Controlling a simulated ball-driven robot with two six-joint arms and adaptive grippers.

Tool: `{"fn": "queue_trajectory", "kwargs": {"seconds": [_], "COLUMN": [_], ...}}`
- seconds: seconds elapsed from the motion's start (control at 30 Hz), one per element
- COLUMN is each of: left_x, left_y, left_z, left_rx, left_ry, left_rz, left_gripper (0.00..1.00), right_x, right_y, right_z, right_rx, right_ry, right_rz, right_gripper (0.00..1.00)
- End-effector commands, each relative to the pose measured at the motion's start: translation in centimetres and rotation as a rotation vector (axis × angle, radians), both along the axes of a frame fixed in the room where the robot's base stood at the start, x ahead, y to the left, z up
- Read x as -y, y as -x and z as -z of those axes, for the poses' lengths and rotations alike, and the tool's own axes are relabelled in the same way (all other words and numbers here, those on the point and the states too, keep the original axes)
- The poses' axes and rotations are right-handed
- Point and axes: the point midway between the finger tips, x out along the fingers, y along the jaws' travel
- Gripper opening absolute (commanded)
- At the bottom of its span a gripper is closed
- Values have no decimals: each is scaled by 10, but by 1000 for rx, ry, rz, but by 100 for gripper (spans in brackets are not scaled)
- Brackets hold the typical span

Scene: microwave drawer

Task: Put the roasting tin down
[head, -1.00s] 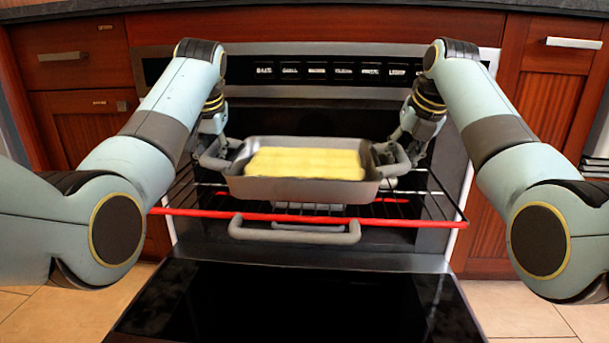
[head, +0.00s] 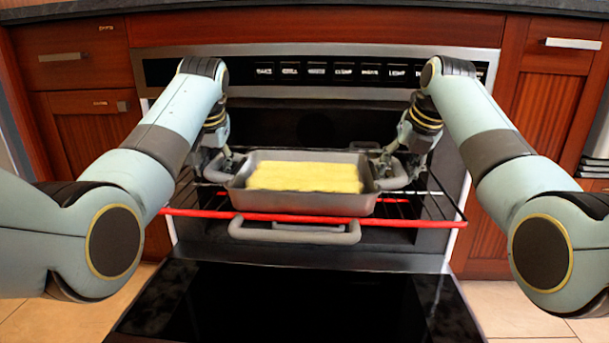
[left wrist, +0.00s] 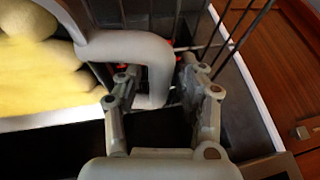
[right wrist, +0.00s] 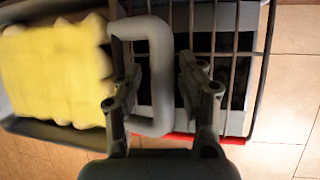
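The grey roasting tin (head: 300,203), filled with yellow food (head: 305,177), sits level at the pulled-out oven rack (head: 425,205) and appears to rest on it. My left gripper (head: 218,165) is at the tin's left handle. In the left wrist view its fingers (left wrist: 160,85) are apart, with the handle (left wrist: 158,62) between them. My right gripper (head: 395,168) is at the right handle. In the right wrist view its fingers (right wrist: 160,85) are apart, with the handle (right wrist: 160,60) between them and a gap beside it. The tin's underside is hidden.
The red front bar (head: 270,215) of the rack runs just in front of the tin. The oven door (head: 290,300) is open below, with a grey handle (head: 290,234) above it. Wooden cabinets (head: 85,130) flank the oven.

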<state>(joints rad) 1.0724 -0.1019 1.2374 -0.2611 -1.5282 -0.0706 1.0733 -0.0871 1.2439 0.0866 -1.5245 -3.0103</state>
Motion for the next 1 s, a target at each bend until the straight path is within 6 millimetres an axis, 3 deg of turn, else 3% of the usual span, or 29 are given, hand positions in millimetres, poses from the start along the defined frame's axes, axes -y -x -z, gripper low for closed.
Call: {"fn": "queue_trajectory", "kwargs": {"seconds": [0.33,0.8,1.0], "left_x": [1,17,19], "left_y": [3,42,49], "left_z": [-8,-92,-106], "left_rx": [2,3,-1], "left_ry": [-1,0,-1], "left_rz": [-1,-2,-1], "left_gripper": [39,39,39], "right_x": [1,2,2], "right_y": [0,0,1], "right_z": [1,1,-2], "right_rx": [-1,-1,0], "right_ry": [2,3,3], "right_rz": [2,2,3], "right_gripper": [39,39,39]}}
